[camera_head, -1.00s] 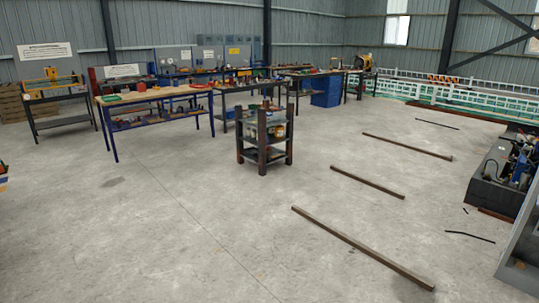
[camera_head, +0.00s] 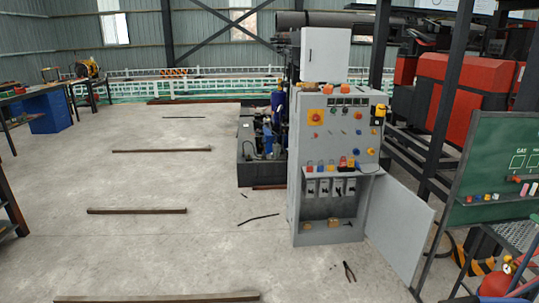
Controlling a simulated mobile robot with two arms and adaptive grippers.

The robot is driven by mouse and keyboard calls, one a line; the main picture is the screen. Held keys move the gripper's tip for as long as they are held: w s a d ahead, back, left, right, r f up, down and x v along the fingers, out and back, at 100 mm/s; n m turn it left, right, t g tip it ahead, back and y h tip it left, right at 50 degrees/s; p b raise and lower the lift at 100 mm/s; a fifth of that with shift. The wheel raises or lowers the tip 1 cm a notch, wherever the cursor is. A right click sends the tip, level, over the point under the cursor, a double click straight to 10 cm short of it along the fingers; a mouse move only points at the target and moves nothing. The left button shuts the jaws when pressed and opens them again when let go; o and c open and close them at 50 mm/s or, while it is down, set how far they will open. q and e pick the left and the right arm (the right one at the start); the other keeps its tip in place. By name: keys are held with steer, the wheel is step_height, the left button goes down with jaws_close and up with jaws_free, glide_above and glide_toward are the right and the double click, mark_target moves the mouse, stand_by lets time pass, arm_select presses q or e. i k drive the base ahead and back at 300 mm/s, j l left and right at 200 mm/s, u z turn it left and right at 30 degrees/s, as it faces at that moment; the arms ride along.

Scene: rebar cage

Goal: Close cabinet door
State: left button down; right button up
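A grey control cabinet (camera_head: 309,141) stands upright right of centre in the head view, with buttons, switches and small meters on its upper front. Its lower compartment is open and shows several breakers and a few small items on the bottom. The cabinet door (camera_head: 395,229) is a plain grey panel, swung wide open to the right of the compartment. Neither of my grippers shows in this view.
Pliers (camera_head: 349,271) lie on the floor before the cabinet. A green board (camera_head: 497,160) and a red extinguisher (camera_head: 496,284) stand at the right. A dark machine (camera_head: 262,150) sits behind left.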

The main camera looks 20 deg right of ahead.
mark_target(399, 223)
steer(key=i+l+z, duration=0.1)
steer(key=i+z, duration=0.25)
steer(key=i, duration=0.25)
steer(key=i+j+z, duration=0.1)
steer(key=i+z, duration=0.2)
steer(key=i, duration=0.25)
steer(key=i+j+z, duration=0.35)
steer(key=i, duration=0.25)
steer(key=l, duration=0.1)
